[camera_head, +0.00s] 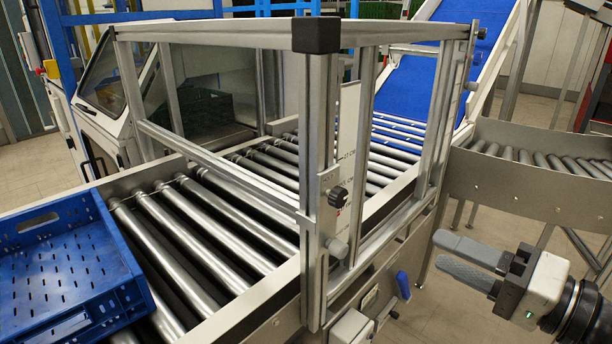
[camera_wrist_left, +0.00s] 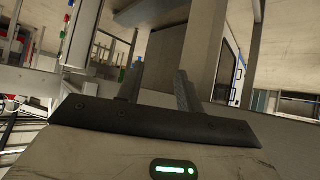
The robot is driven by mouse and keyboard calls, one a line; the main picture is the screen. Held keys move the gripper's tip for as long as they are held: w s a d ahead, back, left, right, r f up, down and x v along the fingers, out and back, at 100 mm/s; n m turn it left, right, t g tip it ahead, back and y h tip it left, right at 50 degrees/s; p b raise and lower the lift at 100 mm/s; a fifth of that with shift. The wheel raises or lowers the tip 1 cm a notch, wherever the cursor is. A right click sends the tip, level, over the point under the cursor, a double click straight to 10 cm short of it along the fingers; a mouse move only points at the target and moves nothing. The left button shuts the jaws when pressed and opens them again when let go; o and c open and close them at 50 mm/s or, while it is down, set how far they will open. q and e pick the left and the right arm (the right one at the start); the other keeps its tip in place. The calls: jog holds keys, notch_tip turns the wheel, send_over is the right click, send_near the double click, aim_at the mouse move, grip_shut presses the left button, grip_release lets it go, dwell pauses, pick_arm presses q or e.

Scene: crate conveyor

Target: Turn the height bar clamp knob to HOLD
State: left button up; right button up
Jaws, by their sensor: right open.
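The height bar (camera_head: 215,165) runs across the roller conveyor inside an aluminium frame. A black clamp knob (camera_head: 338,197) sits on a metal bracket on the near upright, next to a scale plate with small height marks. A second, grey knob (camera_head: 338,248) is lower on the same post. Any HOLD lettering is too small to read. My right gripper (camera_head: 440,251) is open and empty, right of the post and apart from both knobs, its fingers pointing left. My left gripper shows only in the left wrist view (camera_wrist_left: 160,72), its two fingers apart with nothing between them.
A blue crate (camera_head: 100,225) stands on the rollers at left. A blue handle (camera_head: 402,285) juts from the conveyor side below the knobs. A blue belt incline (camera_head: 425,80) rises behind, and a roller branch (camera_head: 540,195) runs right. Open air lies between post and right gripper.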

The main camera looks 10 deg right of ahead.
jog(key=r, duration=0.2)
jog(key=y+b, duration=0.1)
jog(key=b, duration=0.3)
send_near(343, 199)
jog(key=x, duration=0.7)
jog(key=shift+w+a+r, duration=0.2)
jog(key=shift+w+a, duration=0.05)
jog(key=shift+w, duration=0.05)
pick_arm(q)
jog(key=shift+w+d+f, duration=0.1)
jog(key=shift+d+f, duration=0.05)
jog(key=shift+f, duration=0.55)
pick_arm(e)
jog(key=shift+w+a+f, duration=0.1)
jog(key=shift+w+a, duration=0.3)
jog(key=shift+w, duration=0.1)
jog(key=c, duration=1)
